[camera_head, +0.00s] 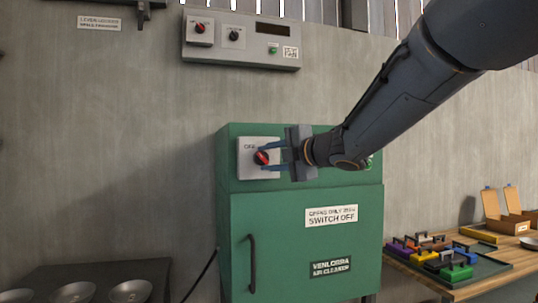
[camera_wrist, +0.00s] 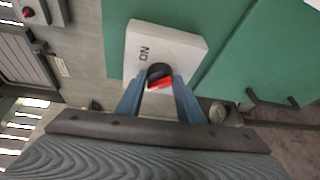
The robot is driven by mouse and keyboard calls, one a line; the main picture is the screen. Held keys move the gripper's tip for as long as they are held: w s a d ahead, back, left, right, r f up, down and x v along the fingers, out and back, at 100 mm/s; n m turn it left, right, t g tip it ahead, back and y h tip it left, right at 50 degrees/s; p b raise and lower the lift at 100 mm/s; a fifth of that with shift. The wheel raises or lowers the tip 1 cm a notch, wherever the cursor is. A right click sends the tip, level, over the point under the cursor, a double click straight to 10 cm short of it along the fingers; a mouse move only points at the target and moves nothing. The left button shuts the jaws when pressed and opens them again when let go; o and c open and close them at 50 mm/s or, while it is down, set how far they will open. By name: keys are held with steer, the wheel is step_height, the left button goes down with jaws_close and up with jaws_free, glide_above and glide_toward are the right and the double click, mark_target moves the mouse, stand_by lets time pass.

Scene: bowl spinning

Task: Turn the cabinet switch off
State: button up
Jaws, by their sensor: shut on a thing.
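The cabinet switch is a black rotary knob with a red face (camera_head: 261,158) on a white plate (camera_head: 246,171), high on the front of the green cabinet (camera_head: 285,215). The knob also shows in the wrist view (camera_wrist: 159,73). My gripper (camera_head: 265,158) is shut on the knob, its blue-grey fingers on either side. It also shows in the wrist view (camera_wrist: 158,88). The red part lies between the fingers. One label on the plate shows in each view; the fingers and knob hide part of the plate.
The cabinet door has a dark vertical handle (camera_head: 252,264) and a "SWITCH OFF" sign (camera_head: 331,216). A grey wall panel (camera_head: 240,53) with two knobs hangs above. A wooden table (camera_head: 403,267) with coloured padlock-like blocks stands right. Metal bowls (camera_head: 130,291) sit on a dark surface lower left.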

steer(key=shift+r+n+h, duration=0.15)
steer(key=shift+n+h, duration=0.15)
steer(key=shift+n, duration=0.2)
steer(key=o, duration=1)
steer(key=v, duration=0.7)
steer(key=shift+s+d, duration=0.3)
